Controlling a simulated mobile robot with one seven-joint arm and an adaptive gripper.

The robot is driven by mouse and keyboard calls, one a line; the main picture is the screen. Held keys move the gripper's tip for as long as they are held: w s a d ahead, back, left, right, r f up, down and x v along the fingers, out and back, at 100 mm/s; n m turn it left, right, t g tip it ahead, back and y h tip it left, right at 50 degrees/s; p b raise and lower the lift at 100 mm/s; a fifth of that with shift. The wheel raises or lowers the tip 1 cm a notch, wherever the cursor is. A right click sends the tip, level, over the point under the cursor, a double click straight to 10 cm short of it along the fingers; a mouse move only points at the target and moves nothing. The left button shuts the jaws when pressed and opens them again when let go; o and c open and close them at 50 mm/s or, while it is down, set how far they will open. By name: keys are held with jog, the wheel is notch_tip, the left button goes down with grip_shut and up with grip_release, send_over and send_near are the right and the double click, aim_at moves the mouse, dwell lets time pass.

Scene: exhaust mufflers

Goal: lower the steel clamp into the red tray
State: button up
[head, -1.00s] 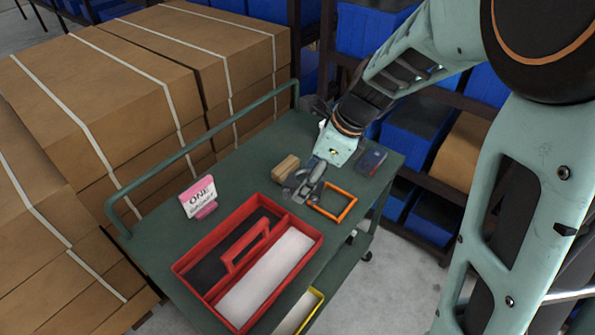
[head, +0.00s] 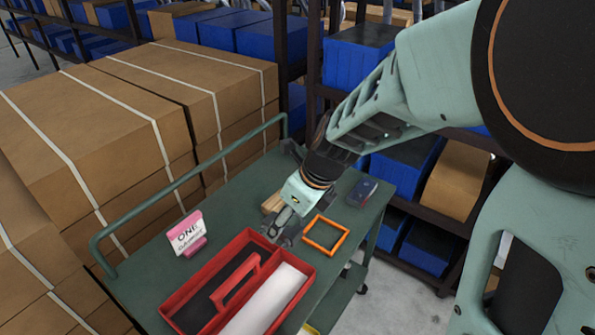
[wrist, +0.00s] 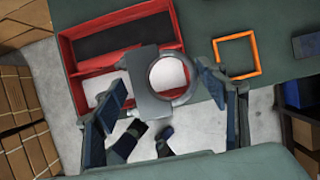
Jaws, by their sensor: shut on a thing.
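The red tray (head: 190,287) sits on the green cart, with a dark-lined compartment, a white-lined compartment and a red handle between them. My gripper (head: 287,228) is at the tray's far right side in the head view and points down. It is shut on the grey steel clamp, which shows in the wrist view (wrist: 146,88) as a flat body with a round ring, between the fingers (wrist: 163,96). There the clamp overlaps the tray's white compartment and near wall. Its height above the tray is hard to tell. In the head view the fingers mostly hide the clamp.
An orange square frame (head: 342,248) lies close right of my gripper. A wooden block (head: 271,203) is behind it, partly hidden. A dark blue-grey box (head: 362,191) lies at the cart's far right. A pink-and-white sign (head: 187,234) stands left of the tray. Cardboard boxes (head: 110,110) line the left.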

notch_tip(320, 180, down, 7)
jog(key=b, duration=0.6)
jog(key=shift+b, duration=0.3)
jog(key=shift+a+r, duration=0.1)
jog(key=shift+r, duration=0.15)
jog(key=shift+w+a+f+p, duration=0.1)
jog(key=shift+w+a+p, duration=0.15)
jog(key=shift+p, duration=0.2)
jog(key=shift+s+f+b, duration=0.1)
jog(key=shift+f+b, duration=4)
jog(key=shift+f, duration=1.7)
jog(key=shift+f+b, duration=0.6)
jog(key=shift+f, duration=0.15)
